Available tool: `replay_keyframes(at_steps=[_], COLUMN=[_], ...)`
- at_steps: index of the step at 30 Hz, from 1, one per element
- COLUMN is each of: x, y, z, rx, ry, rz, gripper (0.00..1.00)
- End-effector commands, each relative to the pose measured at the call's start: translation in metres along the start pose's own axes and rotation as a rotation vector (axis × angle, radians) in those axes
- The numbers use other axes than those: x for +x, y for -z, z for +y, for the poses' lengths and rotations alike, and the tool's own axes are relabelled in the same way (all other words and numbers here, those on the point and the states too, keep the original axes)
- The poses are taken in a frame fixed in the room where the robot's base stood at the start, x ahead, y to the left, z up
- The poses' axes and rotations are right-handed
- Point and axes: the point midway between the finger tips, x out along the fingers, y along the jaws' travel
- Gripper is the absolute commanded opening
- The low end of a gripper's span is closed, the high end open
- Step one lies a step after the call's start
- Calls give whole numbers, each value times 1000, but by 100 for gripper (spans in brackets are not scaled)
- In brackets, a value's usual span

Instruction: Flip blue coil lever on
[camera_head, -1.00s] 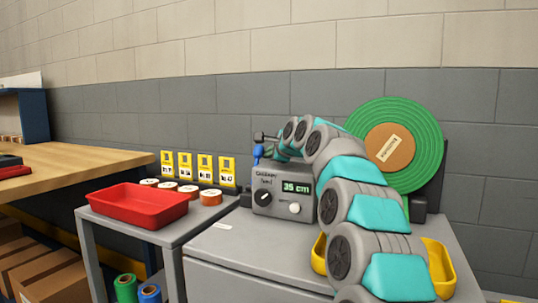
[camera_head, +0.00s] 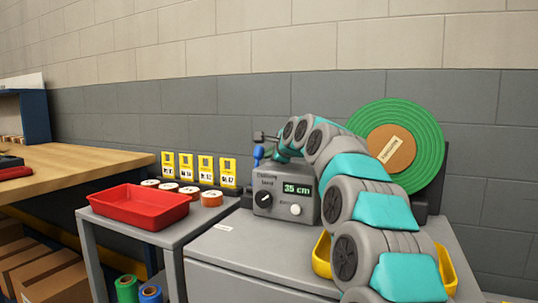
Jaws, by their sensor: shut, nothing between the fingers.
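The blue lever (camera_head: 258,154) stands up with its blue knob at the left rear of the grey control box (camera_head: 286,192). The box has a black dial, a white knob and a green display reading 35 cm. My gripper (camera_head: 261,137) is small and dark in the view, shut and empty, just above or behind the blue knob. I cannot tell whether it touches the lever. My arm reaches in from the lower right and hides the right side of the box. A large green coil (camera_head: 424,136) with a brown centre stands behind my arm.
The box stands on a grey cabinet (camera_head: 222,250). A yellow tray (camera_head: 446,270) is partly hidden by my arm. A side table at left bears a red tray (camera_head: 135,222), several tape rolls (camera_head: 212,198) and yellow cards (camera_head: 205,165). A wooden bench (camera_head: 70,160) is farther left.

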Motion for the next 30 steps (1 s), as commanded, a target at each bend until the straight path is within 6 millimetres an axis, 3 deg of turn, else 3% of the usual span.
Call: replay_keyframes(at_steps=[30], x=[-34], y=[-34], z=[15], rx=[-94], ry=[93], rz=[0], gripper=[0])
